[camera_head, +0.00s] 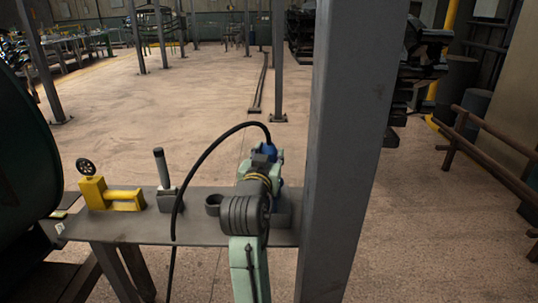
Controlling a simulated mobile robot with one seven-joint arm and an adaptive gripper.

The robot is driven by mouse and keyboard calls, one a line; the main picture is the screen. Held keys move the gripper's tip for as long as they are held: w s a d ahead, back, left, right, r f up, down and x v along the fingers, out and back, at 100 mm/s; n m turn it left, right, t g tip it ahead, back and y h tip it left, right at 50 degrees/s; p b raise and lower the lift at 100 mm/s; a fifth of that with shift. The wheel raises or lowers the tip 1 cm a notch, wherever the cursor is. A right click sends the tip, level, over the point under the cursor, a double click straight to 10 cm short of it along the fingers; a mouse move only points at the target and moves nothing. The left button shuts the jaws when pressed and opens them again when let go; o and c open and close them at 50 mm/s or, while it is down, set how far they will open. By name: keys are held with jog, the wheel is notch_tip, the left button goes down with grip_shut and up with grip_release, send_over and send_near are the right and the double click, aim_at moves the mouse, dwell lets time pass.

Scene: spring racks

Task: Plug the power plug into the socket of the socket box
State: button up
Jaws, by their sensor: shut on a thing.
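My arm reaches forward over a narrow grey shelf. My gripper (263,160) is at its far end, mostly seen from behind, and is shut on the blue power plug (267,149). A black cable (205,155) rises from the plug and loops left and down past the shelf's front edge. The plug's front end and the fingertips are hidden. A grey block on the shelf (284,212), partly behind my arm, may be the socket box. A bit of blue (279,183) shows above it. I cannot tell whether the plug touches a socket.
A thick grey post (345,150) stands close on the right. A large dark green drum (22,165) is at left.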

jog(key=shift+f, duration=0.4)
dwell(0.3)
jog(key=shift+r, duration=0.45)
